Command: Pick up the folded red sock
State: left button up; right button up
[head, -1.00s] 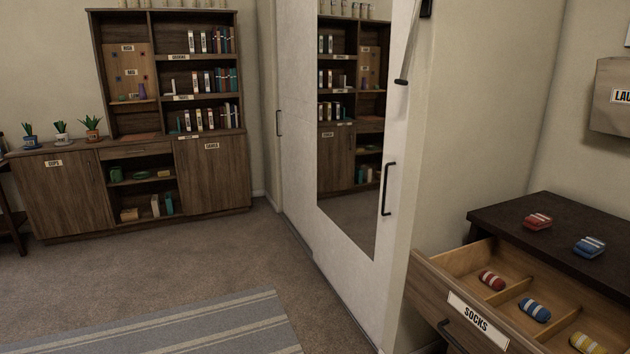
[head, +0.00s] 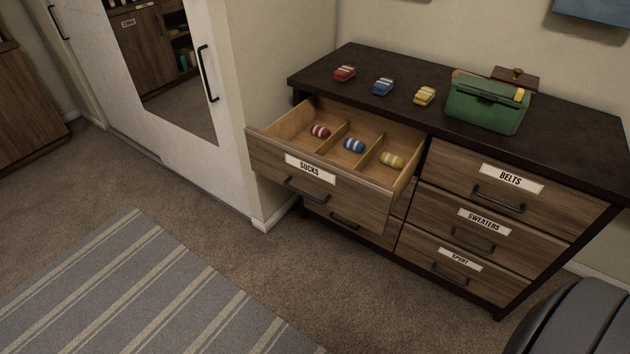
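A folded red sock (head: 344,73) with a pale stripe lies on the dark dresser top (head: 455,145), near its back left corner. A folded blue sock (head: 383,87) and a folded yellow sock (head: 424,96) lie in a row to its right. A rolled red-and-white striped sock (head: 320,131) lies in the left compartment of the open drawer labelled SOCKS (head: 262,155). Neither of my grippers shows in the head view.
The open drawer sticks out in front of the dresser's left part, with rolled blue (head: 354,146) and yellow (head: 392,160) socks in its other compartments. A green bag (head: 487,106) stands on the dresser top. A striped rug (head: 150,290) lies on the floor.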

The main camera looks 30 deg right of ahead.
aim_at(345, 73)
jog(key=z, duration=1.25)
